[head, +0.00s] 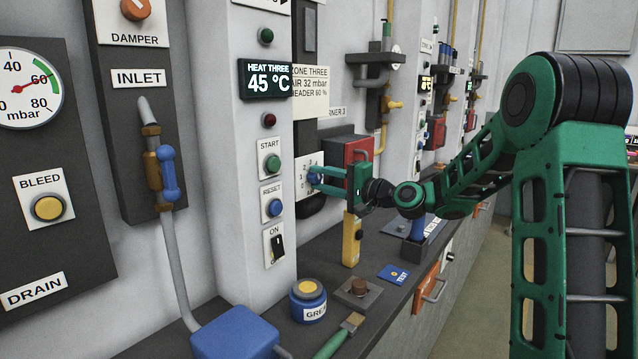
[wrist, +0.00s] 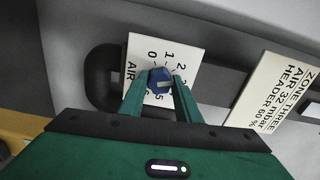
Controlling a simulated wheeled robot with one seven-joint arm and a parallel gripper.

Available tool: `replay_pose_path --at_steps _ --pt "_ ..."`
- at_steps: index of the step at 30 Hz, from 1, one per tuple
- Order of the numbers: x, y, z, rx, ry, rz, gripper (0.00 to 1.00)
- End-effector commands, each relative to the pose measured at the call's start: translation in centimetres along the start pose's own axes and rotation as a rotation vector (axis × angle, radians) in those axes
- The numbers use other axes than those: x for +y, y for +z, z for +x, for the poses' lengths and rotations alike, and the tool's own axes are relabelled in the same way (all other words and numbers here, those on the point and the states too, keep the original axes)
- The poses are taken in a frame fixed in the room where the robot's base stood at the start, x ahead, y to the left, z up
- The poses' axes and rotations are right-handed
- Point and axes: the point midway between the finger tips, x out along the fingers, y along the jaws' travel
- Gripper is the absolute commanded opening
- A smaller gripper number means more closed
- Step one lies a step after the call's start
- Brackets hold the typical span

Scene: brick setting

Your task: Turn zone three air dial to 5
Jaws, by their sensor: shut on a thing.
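The air dial is a blue knob (wrist: 160,79) on a white plate (wrist: 184,58) marked AIR, with numbers from 0 up around it. In the head view the white plate (head: 303,167) is on the dark panel, partly behind my gripper. My green gripper (wrist: 159,84) is shut on the knob, one finger on each side. In the head view my gripper (head: 314,179) reaches in from the right to the dial. A pale mark shows on the knob, but the number it points at is unclear. Some numbers are hidden by the fingers.
The zone three sign (head: 310,85), reading AIR 32 mbar and HEADER 60 %, is above the dial; it also shows in the wrist view (wrist: 274,92). A red box (head: 358,150) and yellow handle (head: 351,240) are close to my gripper. The grease tin (head: 308,300) and brush (head: 340,338) lie on the ledge below.

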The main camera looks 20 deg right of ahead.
Motion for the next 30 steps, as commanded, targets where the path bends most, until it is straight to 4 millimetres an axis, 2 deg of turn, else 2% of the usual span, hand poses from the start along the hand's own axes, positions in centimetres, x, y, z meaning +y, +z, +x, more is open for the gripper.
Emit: replay_pose_path --at_steps 30 --pt "0.76 -0.24 -0.2 0.012 0.01 0.97 0.08"
